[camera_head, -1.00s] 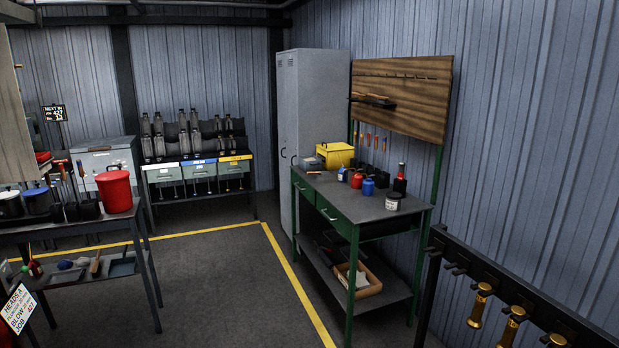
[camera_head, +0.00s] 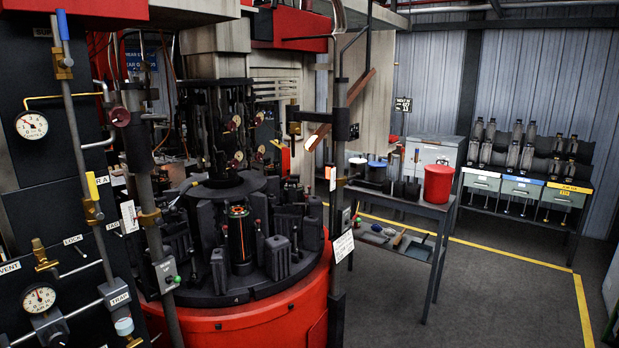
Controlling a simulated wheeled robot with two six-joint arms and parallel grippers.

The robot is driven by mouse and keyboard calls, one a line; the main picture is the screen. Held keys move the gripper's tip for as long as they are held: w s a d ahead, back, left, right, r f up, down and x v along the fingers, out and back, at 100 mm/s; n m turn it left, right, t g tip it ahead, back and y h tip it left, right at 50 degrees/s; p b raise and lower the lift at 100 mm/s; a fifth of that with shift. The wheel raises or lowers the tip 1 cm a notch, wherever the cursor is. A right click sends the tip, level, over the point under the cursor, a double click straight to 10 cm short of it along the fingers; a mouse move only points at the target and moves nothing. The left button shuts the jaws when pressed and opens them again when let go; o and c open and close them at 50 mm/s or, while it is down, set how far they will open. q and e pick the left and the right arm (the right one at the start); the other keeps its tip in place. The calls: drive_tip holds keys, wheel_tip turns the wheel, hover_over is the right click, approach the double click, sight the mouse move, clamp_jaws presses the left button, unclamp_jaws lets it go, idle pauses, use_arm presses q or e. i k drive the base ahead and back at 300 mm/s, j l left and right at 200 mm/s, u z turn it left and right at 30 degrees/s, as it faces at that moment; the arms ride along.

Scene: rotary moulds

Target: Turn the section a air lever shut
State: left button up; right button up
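A dark panel (camera_head: 30,215) with pipes and valves stands at the left edge. A blue-handled lever (camera_head: 63,25) sits on a brass valve at its top, its handle upright along the pipe. A yellow-handled lever (camera_head: 92,187) sits on a brass valve lower down, its handle also close to upright along the pipe. Another brass valve (camera_head: 43,257) is at the lower left. I cannot read which lever is marked section a air. Neither of my grippers is in view.
The rotary mould machine (camera_head: 240,290), with its red base, fills the middle left. A side table (camera_head: 410,203) with a red bucket (camera_head: 438,184) stands right of it. A rack of moulds (camera_head: 525,192) is at the back right. Grey floor is clear at the right.

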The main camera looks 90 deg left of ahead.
sight(98, 214)
drive_tip(key=j+u, duration=0.15)
drive_tip(key=u, duration=4)
